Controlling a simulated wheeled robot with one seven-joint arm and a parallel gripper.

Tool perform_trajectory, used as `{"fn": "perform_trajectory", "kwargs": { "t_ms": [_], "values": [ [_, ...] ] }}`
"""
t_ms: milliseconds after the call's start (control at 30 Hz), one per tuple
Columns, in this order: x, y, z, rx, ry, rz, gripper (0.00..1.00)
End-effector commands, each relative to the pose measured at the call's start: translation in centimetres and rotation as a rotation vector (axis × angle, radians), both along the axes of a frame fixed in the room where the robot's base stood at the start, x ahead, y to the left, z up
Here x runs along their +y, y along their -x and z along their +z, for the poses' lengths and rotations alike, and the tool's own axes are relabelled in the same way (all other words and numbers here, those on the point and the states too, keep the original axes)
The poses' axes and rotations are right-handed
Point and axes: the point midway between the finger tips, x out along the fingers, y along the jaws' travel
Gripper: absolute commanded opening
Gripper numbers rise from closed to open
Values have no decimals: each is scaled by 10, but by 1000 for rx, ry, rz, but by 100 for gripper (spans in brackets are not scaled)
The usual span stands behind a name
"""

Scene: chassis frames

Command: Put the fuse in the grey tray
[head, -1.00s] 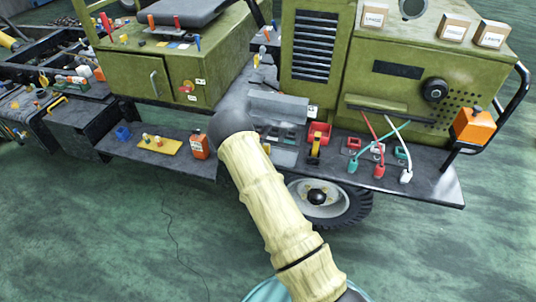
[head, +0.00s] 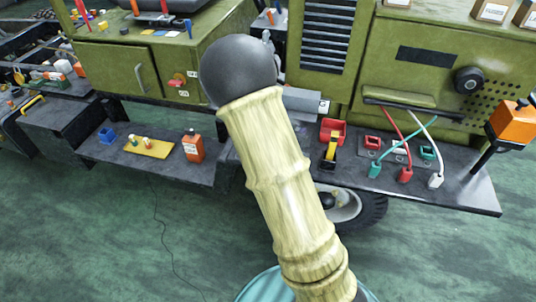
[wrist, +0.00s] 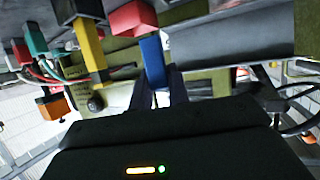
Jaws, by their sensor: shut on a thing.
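In the wrist view, my gripper (wrist: 160,92) is at the middle, its fingers shut on a blue block (wrist: 152,58), likely the fuse. The block's far end reaches close to a red bin (wrist: 132,17); I cannot tell whether they touch. In the head view my arm hides the gripper and the blue block. A grey, box-like piece (head: 304,101) shows just right of my arm, and a long grey surface (wrist: 225,40) lies right of the block in the wrist view. I cannot tell whether either is the grey tray.
The red bin (head: 331,130) stands on the dark shelf with a yellow-and-black piece (head: 329,152) in front. Red, teal and white plugs with cables (head: 405,172) lie to its right. An orange bottle (head: 193,147) and a yellow plate (head: 149,147) are on the lower left shelf.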

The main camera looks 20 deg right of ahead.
Motion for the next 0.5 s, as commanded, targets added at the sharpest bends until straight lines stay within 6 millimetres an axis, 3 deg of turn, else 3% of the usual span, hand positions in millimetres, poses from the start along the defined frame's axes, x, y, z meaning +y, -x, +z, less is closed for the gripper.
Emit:
{"fn": "perform_trajectory", "kwargs": {
  "t_ms": [500],
  "values": [
    [-3,5,0,2,2,-64,0]
  ]
}}
